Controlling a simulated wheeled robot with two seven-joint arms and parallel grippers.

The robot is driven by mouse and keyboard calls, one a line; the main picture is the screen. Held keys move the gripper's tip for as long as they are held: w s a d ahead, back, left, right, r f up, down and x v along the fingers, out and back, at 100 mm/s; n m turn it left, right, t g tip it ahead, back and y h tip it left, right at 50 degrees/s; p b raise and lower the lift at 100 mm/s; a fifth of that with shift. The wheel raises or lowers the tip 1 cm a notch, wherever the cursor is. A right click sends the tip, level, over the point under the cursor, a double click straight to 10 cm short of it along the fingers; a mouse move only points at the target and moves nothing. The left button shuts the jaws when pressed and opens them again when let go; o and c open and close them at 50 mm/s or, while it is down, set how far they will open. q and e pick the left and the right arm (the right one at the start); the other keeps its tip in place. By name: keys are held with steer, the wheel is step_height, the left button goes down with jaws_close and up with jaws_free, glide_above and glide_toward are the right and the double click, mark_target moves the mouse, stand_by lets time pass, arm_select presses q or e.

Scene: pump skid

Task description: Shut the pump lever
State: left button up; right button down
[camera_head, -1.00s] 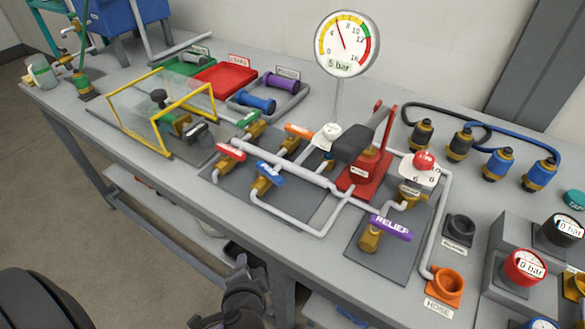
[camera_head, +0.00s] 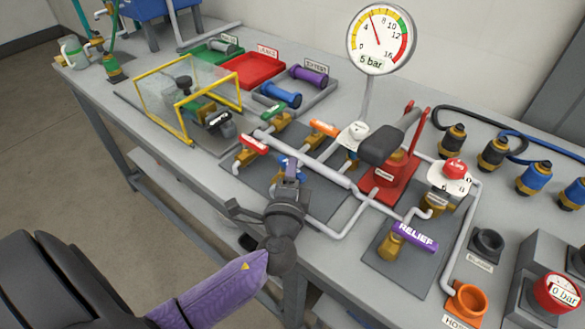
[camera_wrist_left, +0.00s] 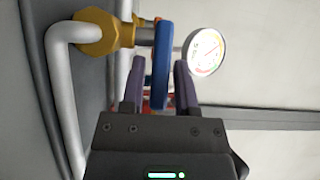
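A blue lever (camera_wrist_left: 162,62) sits on a brass valve (camera_wrist_left: 100,32); its label is not legible here. In the wrist view, it stands between the two fingers of my left gripper (camera_wrist_left: 161,82), with a small gap on each side. My left gripper is open. In the head view, the left gripper (camera_head: 290,170) reaches down over the blue lever and hides most of it and its valve. My right gripper is not in view.
Valves with a red lever (camera_head: 254,144), an orange lever (camera_head: 324,128) and a purple RELIEF lever (camera_head: 415,236) stand nearby. A red hand pump (camera_head: 385,180) with a black handle stands to the right. Grey pipes (camera_head: 345,232) run close around the gripper. The gauge (camera_head: 381,38) reads 5 bar.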

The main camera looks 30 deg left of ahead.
arm_select(q)
steer(key=shift+w+a, duration=0.3)
steer(key=shift+w, duration=0.2)
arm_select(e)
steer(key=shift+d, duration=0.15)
arm_select(q)
steer(key=shift+c, duration=0.3)
jaws_close()
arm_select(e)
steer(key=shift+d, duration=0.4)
arm_select(q)
steer(key=shift+f, duration=0.1)
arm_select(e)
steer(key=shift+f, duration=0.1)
